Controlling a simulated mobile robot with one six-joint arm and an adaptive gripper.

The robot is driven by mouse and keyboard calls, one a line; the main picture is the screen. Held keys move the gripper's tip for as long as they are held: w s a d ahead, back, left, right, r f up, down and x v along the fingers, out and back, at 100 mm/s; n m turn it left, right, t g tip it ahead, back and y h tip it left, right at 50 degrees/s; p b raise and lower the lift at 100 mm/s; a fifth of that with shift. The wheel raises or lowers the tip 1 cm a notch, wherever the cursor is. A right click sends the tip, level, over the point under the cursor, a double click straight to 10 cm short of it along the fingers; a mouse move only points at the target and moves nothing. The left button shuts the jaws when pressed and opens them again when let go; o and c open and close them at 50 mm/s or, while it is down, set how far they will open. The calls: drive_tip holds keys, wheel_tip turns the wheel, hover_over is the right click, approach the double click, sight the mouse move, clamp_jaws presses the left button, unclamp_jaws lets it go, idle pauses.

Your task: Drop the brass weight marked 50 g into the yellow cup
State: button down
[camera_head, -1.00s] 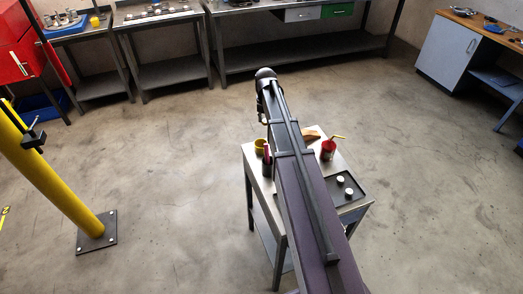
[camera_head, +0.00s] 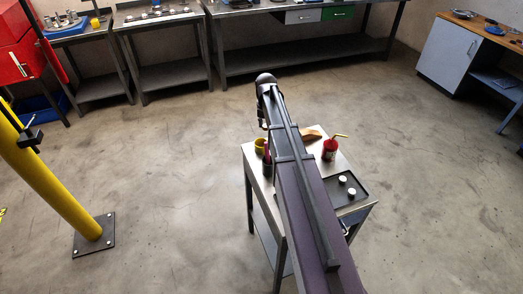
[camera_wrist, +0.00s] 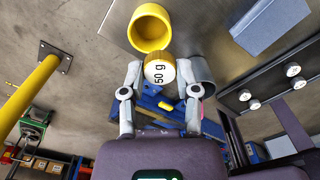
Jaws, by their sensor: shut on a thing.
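My gripper (camera_wrist: 160,78) is shut on the brass weight (camera_wrist: 159,72), whose white face reads "50 g" in the wrist view. The yellow cup (camera_wrist: 150,27) is just beyond the weight, its open mouth showing. In the picture the weight's far edge meets the near edge of the cup; I cannot tell whether they touch. The weight is not inside the cup. In the head view the yellow cup (camera_head: 260,146) stands at the left side of the small metal table, partly behind my arm. My gripper's fingers and the weight are hidden there.
A grey cylindrical thing (camera_wrist: 203,72) is close to the right finger. A dark tray (camera_wrist: 268,85) holds several white-topped weights. A blue-grey block (camera_wrist: 268,22) lies at the upper right. A red can with a yellow spout (camera_head: 330,150) stands on the metal table (camera_head: 310,131).

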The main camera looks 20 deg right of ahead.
drive_tip(key=shift+f+b, duration=0.95)
drive_tip(key=shift+f, duration=0.3)
drive_tip(key=shift+c, duration=1.3)
unclamp_jaws()
drive_tip(key=shift+r, duration=0.1)
